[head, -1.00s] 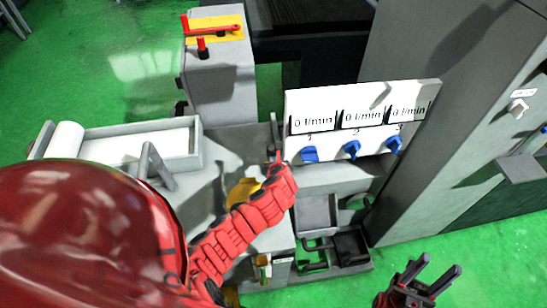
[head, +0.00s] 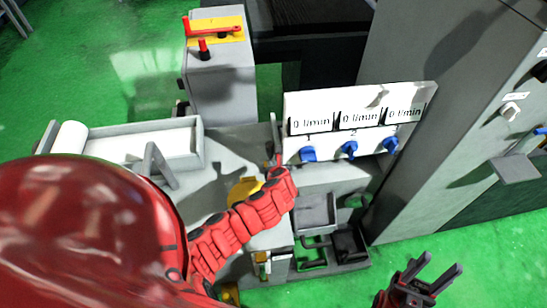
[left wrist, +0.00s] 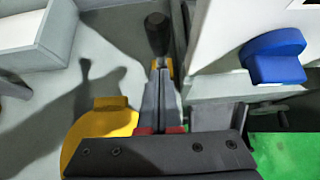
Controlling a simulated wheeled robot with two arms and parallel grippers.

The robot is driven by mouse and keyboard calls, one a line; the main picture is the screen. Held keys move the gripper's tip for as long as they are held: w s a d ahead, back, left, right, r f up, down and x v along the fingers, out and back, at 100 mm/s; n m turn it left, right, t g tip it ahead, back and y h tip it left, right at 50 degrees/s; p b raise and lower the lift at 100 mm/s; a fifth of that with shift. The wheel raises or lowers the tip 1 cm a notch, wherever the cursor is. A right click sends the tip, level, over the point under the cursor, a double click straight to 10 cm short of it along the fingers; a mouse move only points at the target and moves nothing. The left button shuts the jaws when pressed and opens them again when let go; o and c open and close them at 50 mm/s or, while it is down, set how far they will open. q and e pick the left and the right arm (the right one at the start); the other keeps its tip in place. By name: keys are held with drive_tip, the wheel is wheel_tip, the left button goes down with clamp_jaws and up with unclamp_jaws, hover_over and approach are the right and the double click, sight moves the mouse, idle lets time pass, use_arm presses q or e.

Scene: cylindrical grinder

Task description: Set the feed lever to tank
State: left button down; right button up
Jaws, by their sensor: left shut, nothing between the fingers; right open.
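A lever with a dark rounded handle (left wrist: 157,35) stands just beyond my left fingertips (left wrist: 161,72) in the left wrist view. In the head view this lever (head: 273,126) rises at the left edge of the white flow panel. My left gripper (head: 274,160) is shut and empty, with its tips pointing at the lever's lower part. I cannot tell whether they touch it. No tank label is readable there. A red lever (head: 215,27) on a yellow plate stands on the grey block at the back. My right gripper (head: 437,272) is open and empty at the lower right.
The white panel (head: 374,97) has several "0 l/min" readouts and blue knobs (head: 349,149), close right of my left gripper. A yellow round part (left wrist: 98,130) lies below left of the fingers. A grey tray (head: 143,143) is left. Green floor (head: 340,288) is clear near my right gripper.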

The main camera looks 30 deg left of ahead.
use_arm(q)
drive_tip(key=b+v, duration=0.2)
drive_tip(key=v, duration=0.7)
drive_tip(key=shift+w+a+r, duration=0.15)
drive_tip(key=shift+w+r, duration=0.1)
drive_tip(key=shift+r, duration=0.2)
